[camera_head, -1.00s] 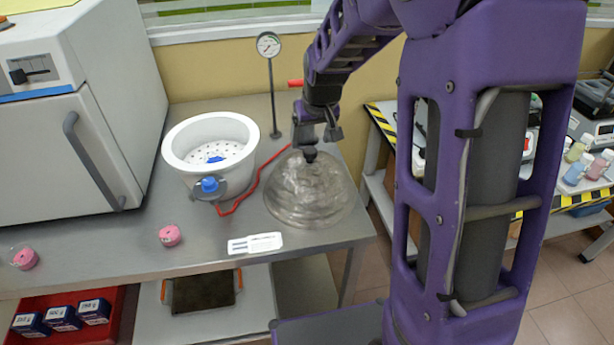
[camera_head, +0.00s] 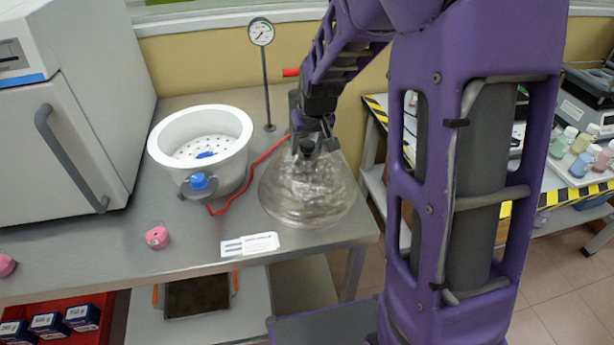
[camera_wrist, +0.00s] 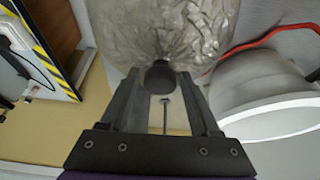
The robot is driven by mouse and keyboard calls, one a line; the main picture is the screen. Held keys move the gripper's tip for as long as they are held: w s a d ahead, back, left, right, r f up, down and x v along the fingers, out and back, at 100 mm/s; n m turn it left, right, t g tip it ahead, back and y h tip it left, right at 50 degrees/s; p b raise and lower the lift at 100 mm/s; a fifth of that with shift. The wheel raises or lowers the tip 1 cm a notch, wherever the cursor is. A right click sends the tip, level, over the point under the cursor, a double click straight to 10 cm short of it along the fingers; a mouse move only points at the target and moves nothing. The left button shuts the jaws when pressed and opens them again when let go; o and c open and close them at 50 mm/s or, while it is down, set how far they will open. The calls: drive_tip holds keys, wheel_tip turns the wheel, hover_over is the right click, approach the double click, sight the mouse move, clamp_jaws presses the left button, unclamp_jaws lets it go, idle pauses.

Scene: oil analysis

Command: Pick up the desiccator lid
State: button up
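The desiccator lid (camera_head: 308,193) is a clear, wrinkled-looking dome with a dark knob (camera_head: 307,146) on top. It stands on the grey bench near its right end. In the wrist view the dome (camera_wrist: 165,25) fills the top middle, with the knob (camera_wrist: 160,77) below it. My gripper (camera_head: 312,140) is at the knob from above. In the wrist view my gripper (camera_wrist: 160,78) has one finger on each side of the knob, with narrow gaps showing. The fingers look open. The lid appears to rest on the bench.
The white desiccator bowl (camera_head: 162,160) with a blue-knobbed valve is left of the lid, beside a red hose (camera_head: 240,195). A gauge on a stand (camera_head: 266,90) is behind. A label card (camera_head: 250,245) lies in front. A pink item (camera_head: 157,237) and an oven (camera_head: 60,150) are left.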

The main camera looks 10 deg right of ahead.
clamp_jaws()
drive_tip(key=shift+r, duration=0.1)
idle(1.0)
